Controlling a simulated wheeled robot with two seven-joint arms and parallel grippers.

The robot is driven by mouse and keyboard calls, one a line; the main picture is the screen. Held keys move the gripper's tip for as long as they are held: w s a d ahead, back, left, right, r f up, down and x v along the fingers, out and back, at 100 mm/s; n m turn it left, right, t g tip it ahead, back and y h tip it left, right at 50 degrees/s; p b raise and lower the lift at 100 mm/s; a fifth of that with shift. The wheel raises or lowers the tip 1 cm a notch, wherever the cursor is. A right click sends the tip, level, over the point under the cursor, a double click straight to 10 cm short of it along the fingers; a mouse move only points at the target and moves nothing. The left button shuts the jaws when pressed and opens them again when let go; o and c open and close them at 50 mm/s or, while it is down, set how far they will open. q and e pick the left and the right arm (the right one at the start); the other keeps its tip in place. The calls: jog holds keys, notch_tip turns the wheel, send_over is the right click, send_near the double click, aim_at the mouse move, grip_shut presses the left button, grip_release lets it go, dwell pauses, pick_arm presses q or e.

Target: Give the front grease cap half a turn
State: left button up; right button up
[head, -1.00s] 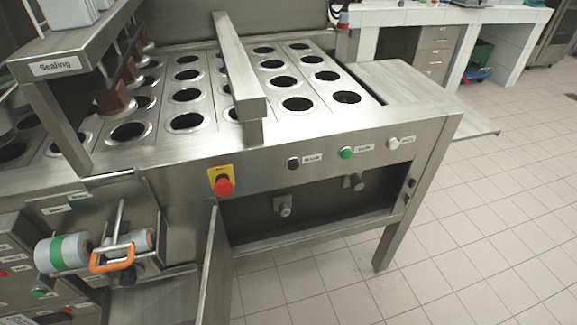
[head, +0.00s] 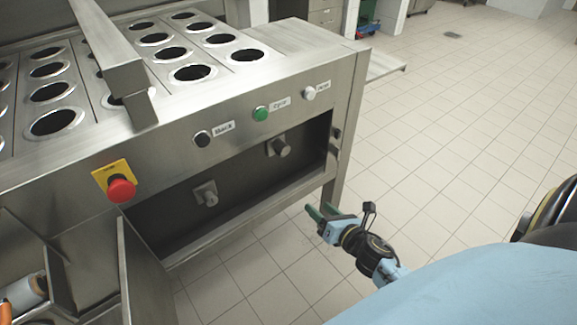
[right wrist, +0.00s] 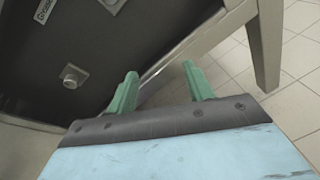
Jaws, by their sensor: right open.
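Two grey grease caps sit on square plates inside the open bay under the cup table. One cap (head: 209,196) is nearer the hinged door, and the other cap (head: 281,147) is farther right, near the table's leg. I cannot tell from any marking which is the front one. One cap (right wrist: 73,76) shows in the right wrist view, left of the fingers. My right gripper (head: 313,209) is outside the bay, apart from both caps. Its green fingers (right wrist: 160,70) are spread with nothing between them. My left gripper is not in view.
The bay's steel door (head: 140,270) stands open at the left. A red emergency button (head: 121,189) and black, green and white buttons line the front panel. The table leg (head: 338,170) bounds the bay at right. Tiled floor (head: 450,120) is clear.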

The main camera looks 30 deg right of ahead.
aim_at(285, 152)
notch_tip(285, 152, up, 9)
jog(key=w+n+t+y+b, duration=0.1)
jog(key=w+n+t+b, duration=0.15)
jog(key=n, duration=0.75)
jog(key=shift+m, duration=0.3)
jog(key=w, duration=1.1)
jog(key=shift+w+a+f, duration=0.25)
jog(key=shift+w+a, duration=0.05)
jog(key=shift+a, duration=0.05)
jog(key=shift+w, duration=0.6)
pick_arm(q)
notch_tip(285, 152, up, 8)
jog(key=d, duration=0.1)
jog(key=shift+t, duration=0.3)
pick_arm(e)
jog(key=shift+w+a, duration=0.1)
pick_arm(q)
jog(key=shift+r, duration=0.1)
pick_arm(e)
jog(key=shift+c, duration=0.2)
jog(key=c, duration=0.9)
